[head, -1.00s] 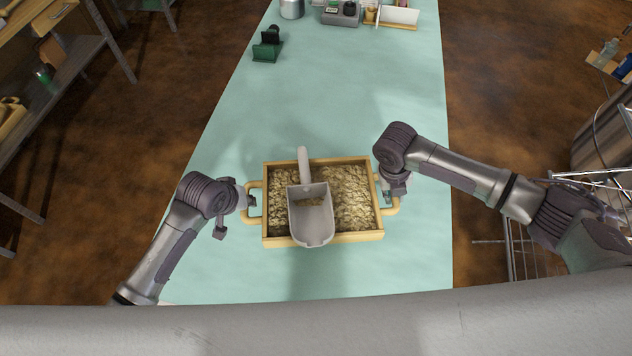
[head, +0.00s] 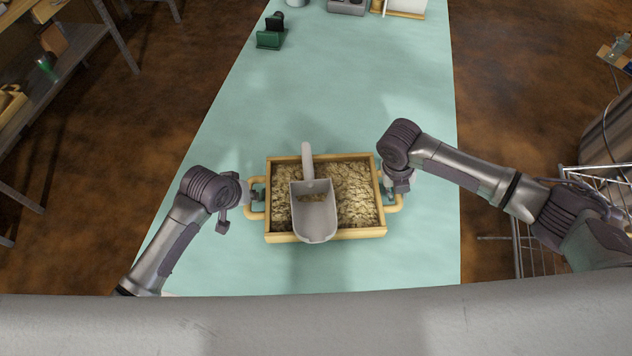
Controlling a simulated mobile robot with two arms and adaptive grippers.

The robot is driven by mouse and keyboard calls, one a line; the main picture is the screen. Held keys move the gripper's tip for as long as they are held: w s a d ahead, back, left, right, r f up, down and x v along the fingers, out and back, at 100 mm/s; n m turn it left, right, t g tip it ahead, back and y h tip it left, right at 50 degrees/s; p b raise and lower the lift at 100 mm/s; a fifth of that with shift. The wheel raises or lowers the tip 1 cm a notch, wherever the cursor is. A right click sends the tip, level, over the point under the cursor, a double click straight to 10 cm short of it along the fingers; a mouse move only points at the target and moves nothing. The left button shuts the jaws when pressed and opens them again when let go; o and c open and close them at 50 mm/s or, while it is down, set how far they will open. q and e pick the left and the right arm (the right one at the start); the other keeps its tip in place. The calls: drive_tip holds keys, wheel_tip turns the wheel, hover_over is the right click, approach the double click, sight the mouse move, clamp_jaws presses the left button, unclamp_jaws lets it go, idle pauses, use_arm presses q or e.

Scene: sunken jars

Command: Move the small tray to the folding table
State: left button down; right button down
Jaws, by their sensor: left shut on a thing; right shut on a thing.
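The small tray (head: 325,236) is a wooden box with a loop handle on each side, filled with pale flakes. A grey scoop (head: 314,215) lies on the flakes, its handle pointing away from me. My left gripper (head: 254,197) is shut on the tray's left handle, and my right gripper (head: 388,190) is shut on its right handle. The tray looks level over the long teal tabletop (head: 330,90), with a shadow in front of it. I cannot tell how high it is. I cannot make out a folding table.
A dark green object (head: 271,35) stands at the far left of the tabletop, with a grey item (head: 347,6) at the far edge of view. The middle of the tabletop is clear. A wire rack (head: 600,178) stands at the right, shelving (head: 60,85) at the left.

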use_arm(q)
drive_tip(key=shift+d+f+b, duration=0.1)
drive_tip(key=shift+f+b, duration=0.45)
drive_tip(key=shift+f, duration=0.15)
use_arm(e)
drive_tip(key=shift+a+f, duration=0.1)
drive_tip(key=shift+f, duration=0.6)
use_arm(q)
drive_tip(key=c, duration=1.1)
unclamp_jaws()
drive_tip(key=shift+s+r, duration=0.1)
use_arm(e)
drive_tip(key=c, duration=1.1)
unclamp_jaws()
drive_tip(key=shift+s+r, duration=0.1)
drive_tip(key=shift+r, duration=0.05)
